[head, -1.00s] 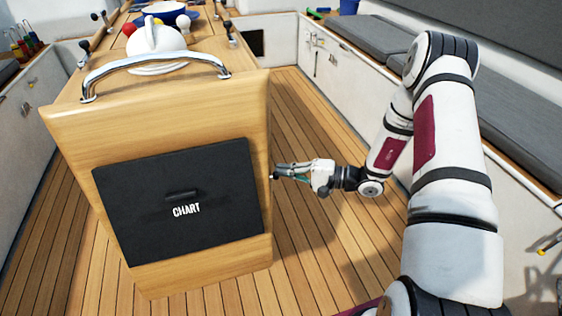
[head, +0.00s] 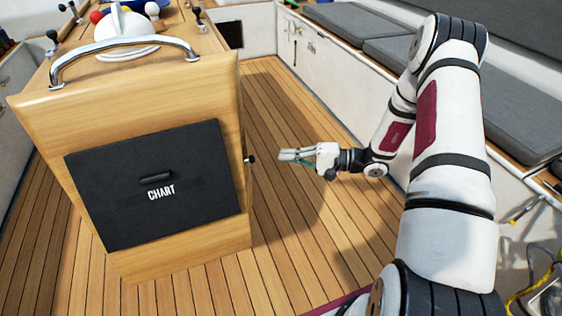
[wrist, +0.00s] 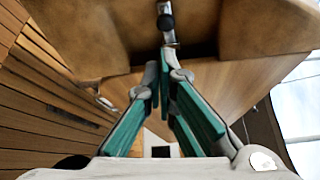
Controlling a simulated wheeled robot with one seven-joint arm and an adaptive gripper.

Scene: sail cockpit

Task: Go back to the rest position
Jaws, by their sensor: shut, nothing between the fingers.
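My gripper (head: 284,155) is shut and empty in the head view, hanging in the air above the plank floor. It is to the right of the wooden console (head: 185,105), with a gap between fingertips and console. A small dark knob (head: 250,159) sticks out of the console's right side, just left of my fingertips. In the wrist view my green-padded fingers (wrist: 165,75) come together with nothing between them. A dark knob on a metal stem (wrist: 165,22) shows beyond their tips against the wood.
The console bears a black CHART panel (head: 155,185) and a chrome rail (head: 120,55). Grey-cushioned benches (head: 350,25) run along the right. A yellow rope or hose (head: 530,285) lies at lower right. The plank floor (head: 300,235) between console and bench is clear.

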